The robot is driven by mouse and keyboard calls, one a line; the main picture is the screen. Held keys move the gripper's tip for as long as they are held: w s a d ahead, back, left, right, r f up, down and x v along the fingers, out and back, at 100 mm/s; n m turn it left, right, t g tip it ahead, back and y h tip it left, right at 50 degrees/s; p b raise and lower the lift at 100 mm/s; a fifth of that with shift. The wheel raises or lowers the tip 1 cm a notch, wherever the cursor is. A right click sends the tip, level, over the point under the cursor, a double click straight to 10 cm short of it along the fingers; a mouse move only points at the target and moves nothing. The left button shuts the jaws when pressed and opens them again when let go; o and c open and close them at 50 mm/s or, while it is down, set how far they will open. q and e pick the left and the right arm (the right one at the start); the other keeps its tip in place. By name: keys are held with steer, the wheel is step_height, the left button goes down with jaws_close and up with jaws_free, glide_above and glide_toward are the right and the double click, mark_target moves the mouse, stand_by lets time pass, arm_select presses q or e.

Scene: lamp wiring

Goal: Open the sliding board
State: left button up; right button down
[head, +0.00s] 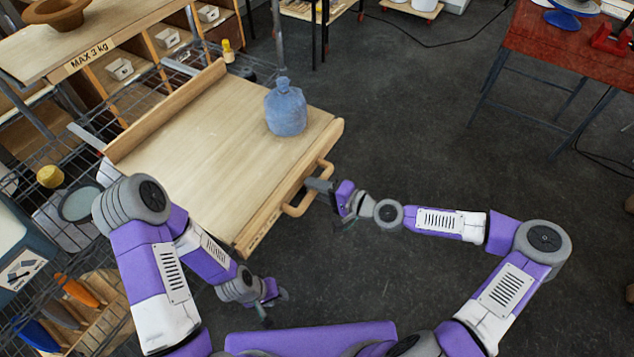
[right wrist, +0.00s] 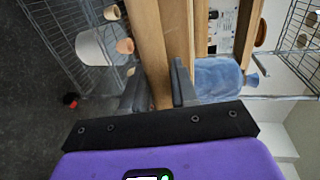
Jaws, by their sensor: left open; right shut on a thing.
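The sliding board (head: 200,160) is a pale wooden board drawn well out from the wire shelf, with a raised lip along its far left edge. A wooden bar handle (head: 296,208) is fixed to its front edge. My right gripper (head: 319,186) is shut on the handle. In the right wrist view its fingers (right wrist: 158,90) stand on both sides of a wooden bar. My left gripper (head: 273,307) is open and empty, low in the head view, below the board's front corner and apart from it.
A blue water jug (head: 286,107) stands upright on the board near its right edge; it also shows in the right wrist view (right wrist: 218,78). A wooden shelf marked MAX 3 kg (head: 90,55) stands at upper left. A red table (head: 570,45) is at upper right. The floor (head: 430,130) between is clear.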

steer(key=shift+s, duration=0.1)
steer(key=c, duration=1)
jaws_free()
steer(key=shift+d, duration=0.15)
steer(key=shift+p+v, duration=0.8)
steer(key=shift+v, duration=2.9)
